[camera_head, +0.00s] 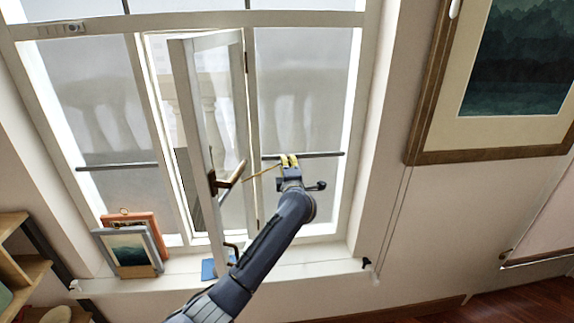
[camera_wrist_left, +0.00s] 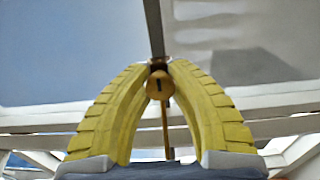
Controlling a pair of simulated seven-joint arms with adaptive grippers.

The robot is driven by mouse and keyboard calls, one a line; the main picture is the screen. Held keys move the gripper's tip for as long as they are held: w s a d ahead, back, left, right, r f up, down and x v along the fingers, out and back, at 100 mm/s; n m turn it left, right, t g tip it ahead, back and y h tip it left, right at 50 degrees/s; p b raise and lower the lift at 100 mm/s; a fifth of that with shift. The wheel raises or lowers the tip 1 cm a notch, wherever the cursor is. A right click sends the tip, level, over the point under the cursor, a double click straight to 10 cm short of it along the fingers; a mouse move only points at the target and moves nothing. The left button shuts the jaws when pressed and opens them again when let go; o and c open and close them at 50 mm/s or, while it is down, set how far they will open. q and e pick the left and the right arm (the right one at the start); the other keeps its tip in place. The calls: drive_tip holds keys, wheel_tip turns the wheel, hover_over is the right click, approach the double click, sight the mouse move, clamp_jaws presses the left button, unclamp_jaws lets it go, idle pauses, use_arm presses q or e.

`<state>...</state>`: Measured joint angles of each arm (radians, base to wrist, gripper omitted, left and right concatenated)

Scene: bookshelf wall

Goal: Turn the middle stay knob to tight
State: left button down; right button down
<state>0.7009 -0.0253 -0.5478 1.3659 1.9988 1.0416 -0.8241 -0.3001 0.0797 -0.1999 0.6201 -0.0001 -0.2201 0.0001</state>
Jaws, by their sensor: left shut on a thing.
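The open middle window sash (camera_head: 205,110) stands swung into the room, with a dark-plated handle (camera_head: 230,176) on it. A thin brass stay rod (camera_head: 261,171) runs from near the sash to my left gripper (camera_head: 289,160). In the left wrist view, the yellow fingertips of that gripper (camera_wrist_left: 158,72) meet around a small brass knob (camera_wrist_left: 158,86) with a dark slot. The rod (camera_wrist_left: 166,130) extends below the knob between the fingers. The fingers partly cover the knob, and it cannot be made out in the head view. My right gripper is not in view.
Dark horizontal bars cross the left pane (camera_head: 117,167) and the right pane (camera_head: 325,154). Framed pictures (camera_head: 130,250) and a blue item (camera_head: 208,269) are on the sill. A large framed picture (camera_head: 510,70) hangs at right. A wooden shelf (camera_head: 20,270) is at lower left.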

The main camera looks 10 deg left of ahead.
use_arm(q)
drive_tip(key=shift+d, duration=0.25)
drive_tip(key=c, duration=1.4)
unclamp_jaws()
drive_tip(key=o, duration=0.3)
drive_tip(key=shift+a, duration=0.1)
drive_tip(key=v, duration=1.2)
